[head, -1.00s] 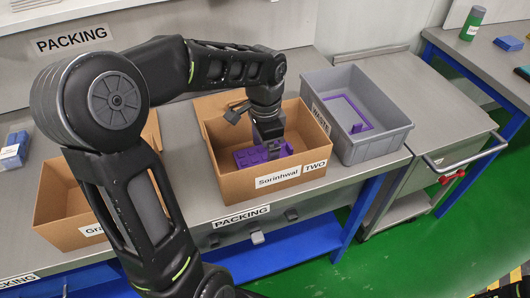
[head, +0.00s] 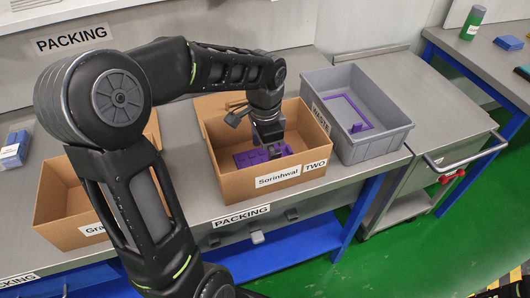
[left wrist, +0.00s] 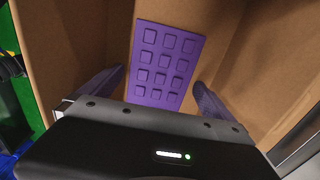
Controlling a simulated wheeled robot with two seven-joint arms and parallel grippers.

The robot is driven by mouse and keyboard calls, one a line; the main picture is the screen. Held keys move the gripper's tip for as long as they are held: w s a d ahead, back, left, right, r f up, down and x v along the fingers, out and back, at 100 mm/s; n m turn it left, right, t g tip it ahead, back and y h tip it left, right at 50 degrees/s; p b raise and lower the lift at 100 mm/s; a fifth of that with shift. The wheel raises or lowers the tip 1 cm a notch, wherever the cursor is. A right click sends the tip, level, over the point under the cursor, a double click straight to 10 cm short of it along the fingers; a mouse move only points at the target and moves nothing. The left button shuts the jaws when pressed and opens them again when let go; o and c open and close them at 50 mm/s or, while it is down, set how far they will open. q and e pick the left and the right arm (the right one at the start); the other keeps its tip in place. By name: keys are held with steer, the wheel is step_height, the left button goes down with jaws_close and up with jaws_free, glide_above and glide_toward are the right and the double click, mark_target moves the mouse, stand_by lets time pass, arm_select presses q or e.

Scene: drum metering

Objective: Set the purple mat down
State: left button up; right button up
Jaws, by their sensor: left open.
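The purple mat (head: 250,158), a flat rectangle with raised squares, lies inside the cardboard box labelled "Sorinhwal TWO" (head: 229,187). The mat also shows in the left wrist view (left wrist: 164,64), on the box floor between my two spread fingers. My left gripper (head: 272,150) is inside the box, above the mat's right part. It is open, and the fingers stand apart from the mat's sides. My right gripper is not in view.
A grey bin (head: 366,151) with a purple frame-shaped piece (head: 347,107) stands right of the box. Another cardboard box (head: 60,229) is at left, partly behind my arm. A blue item (head: 14,148) lies at far left. A metal cart (head: 433,120) stands at right.

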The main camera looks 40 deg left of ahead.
mark_target(264, 160)
arm_select(q)
step_height(264, 160, up, 12)
stand_by(0.4)
steer(key=shift+a, duration=0.1)
stand_by(0.5)
